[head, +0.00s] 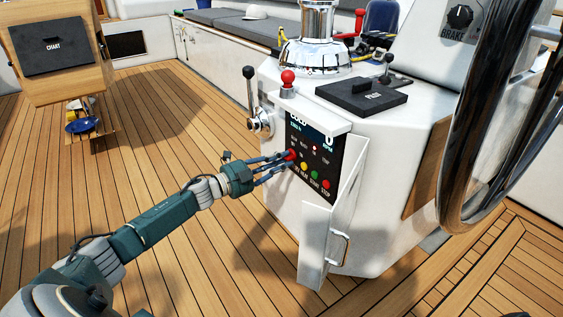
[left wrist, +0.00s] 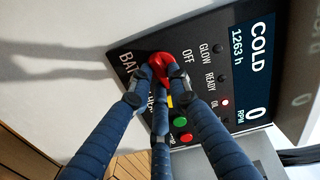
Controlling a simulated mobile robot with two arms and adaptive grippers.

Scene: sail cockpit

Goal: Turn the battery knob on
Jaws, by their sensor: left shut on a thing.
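The battery knob (left wrist: 160,62) is red and sits on a black engine panel (head: 317,150) in the side of the white console. In the left wrist view the letters "BAT" and "OFF" show beside it. My left gripper (head: 287,158) is shut on the knob, with its blue fingers around it; it also shows in the left wrist view (left wrist: 162,75). The fingers hide part of the knob and the labels below it, so I cannot tell which way the knob points. The panel display (left wrist: 257,65) reads COLD, 1263 h and 0 RPM. My right gripper is not in view.
Yellow, green (head: 314,174) and red buttons sit near the knob. An open white panel door (head: 330,240) with a handle hangs at the panel's right. A red-topped lever (head: 288,78) stands above, and a large steering wheel (head: 490,120) is at right.

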